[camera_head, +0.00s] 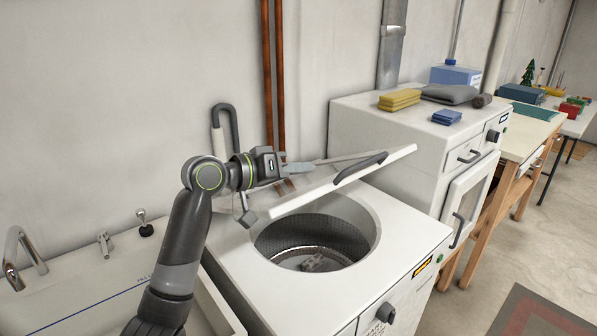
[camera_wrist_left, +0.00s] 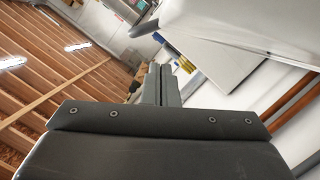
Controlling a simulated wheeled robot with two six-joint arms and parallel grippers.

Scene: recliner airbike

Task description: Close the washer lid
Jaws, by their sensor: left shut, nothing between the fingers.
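The white washer (camera_head: 295,295) stands in the middle of the head view. Its lid (camera_head: 315,186) is raised part way and tilted over the round drum opening (camera_head: 275,240), with a dark handle (camera_head: 360,167) along its front edge. My left gripper (camera_head: 308,167) reaches in from the left, at the back of the lid. Its fingers are shut and empty; they also show together in the left wrist view (camera_wrist_left: 161,84). I cannot tell whether they touch the lid. A white panel fills the upper right of the wrist view. My right gripper is not in view.
A sink (camera_head: 75,290) with taps is at the left. A white dryer (camera_head: 400,140) stands right of the washer, with yellow sponges (camera_head: 399,99) and folded cloth on top. Copper pipes (camera_head: 273,80) run down the wall behind. Open floor lies at the right.

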